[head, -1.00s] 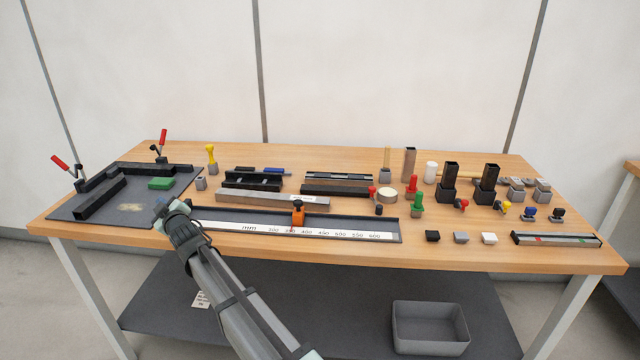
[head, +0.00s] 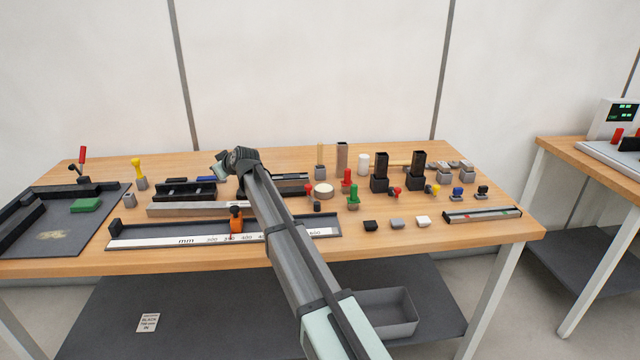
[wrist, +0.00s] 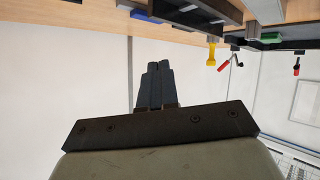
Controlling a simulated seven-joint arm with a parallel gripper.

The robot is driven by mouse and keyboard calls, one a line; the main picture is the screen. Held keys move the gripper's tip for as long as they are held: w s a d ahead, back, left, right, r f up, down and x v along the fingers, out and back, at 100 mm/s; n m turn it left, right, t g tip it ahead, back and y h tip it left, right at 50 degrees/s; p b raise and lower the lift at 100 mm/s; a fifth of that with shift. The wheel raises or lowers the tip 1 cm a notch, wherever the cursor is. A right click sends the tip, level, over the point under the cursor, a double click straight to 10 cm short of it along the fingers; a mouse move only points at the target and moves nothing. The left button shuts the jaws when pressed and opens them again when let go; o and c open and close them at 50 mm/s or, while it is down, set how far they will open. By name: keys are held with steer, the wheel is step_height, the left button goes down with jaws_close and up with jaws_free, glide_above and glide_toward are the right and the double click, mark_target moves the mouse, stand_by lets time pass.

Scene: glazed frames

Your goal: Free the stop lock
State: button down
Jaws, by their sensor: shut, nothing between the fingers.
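An orange stop (head: 236,226) with a black knob on top (head: 236,211) sits on the long dark measuring rail (head: 130,243), over its white mm scale. I cannot tell from here how its lock is set. My gripper (head: 220,170) is above the back part of the table, behind and apart from the stop. In the wrist view my gripper's fingers (wrist: 158,88) are together and empty. The stop does not show in the wrist view. My forearm crosses in front of the right part of the rail and hides some of the scale.
A grey bar (head: 180,209) lies just behind the rail, with a black fixture (head: 187,190) behind it. Red, green and other handled parts, blocks and black holders stand to the right. A dark mat (head: 70,232) with clamps is at left.

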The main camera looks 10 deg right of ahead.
steer(key=s+d+m+g, duration=0.2)
steer(key=d+m+g, duration=0.1)
steer(key=d, duration=1.8)
steer(key=s+d+r+m+g+h, duration=0.1)
steer(key=d+m, duration=0.3)
steer(key=d, duration=1.7)
steer(key=shift+s+r+m+g, duration=0.2)
steer(key=shift+s+m+g, duration=0.2)
steer(key=shift+s+g, duration=0.4)
steer(key=shift+w, duration=0.2)
steer(key=x, duration=0.9)
steer(key=shift+f, duration=0.25)
steer(key=a, duration=0.3)
steer(key=shift+f, duration=0.25)
steer(key=shift+a, duration=0.65)
